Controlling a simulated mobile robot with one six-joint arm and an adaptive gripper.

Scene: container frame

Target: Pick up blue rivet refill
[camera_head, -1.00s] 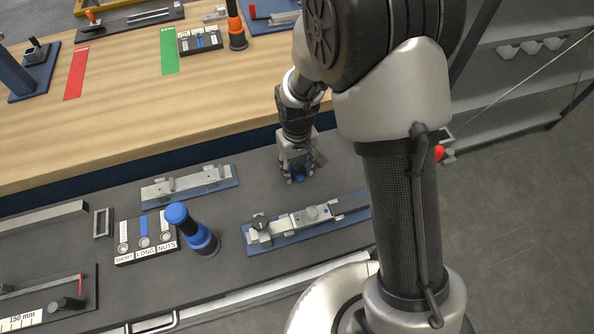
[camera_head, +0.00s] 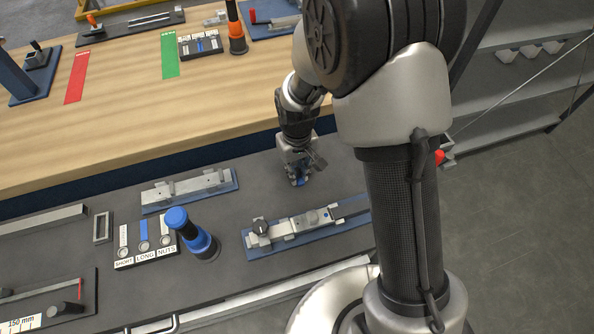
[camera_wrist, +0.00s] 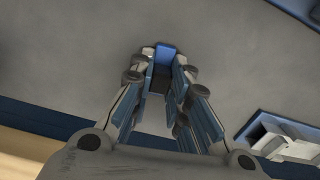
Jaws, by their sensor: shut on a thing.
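The blue rivet refill (camera_wrist: 166,50) is a small blue piece with a dark face, seen between my fingertips in the wrist view. In the head view it is a small blue patch (camera_head: 299,182) at the tip of my gripper (camera_head: 298,176). My gripper, also in the wrist view (camera_wrist: 160,76), is shut on the refill and points down over the dark grey bench top. The fingers hide part of the refill. I cannot tell whether it touches the bench.
A blue-based metal fixture (camera_head: 305,228) lies just in front of my gripper, and another (camera_head: 190,190) lies to its left. A blue-topped post (camera_head: 192,235) stands beside the labelled SHORT, LONG and NUTS tray (camera_head: 146,254). The wooden table (camera_head: 130,120) is behind. Bare bench surrounds the gripper.

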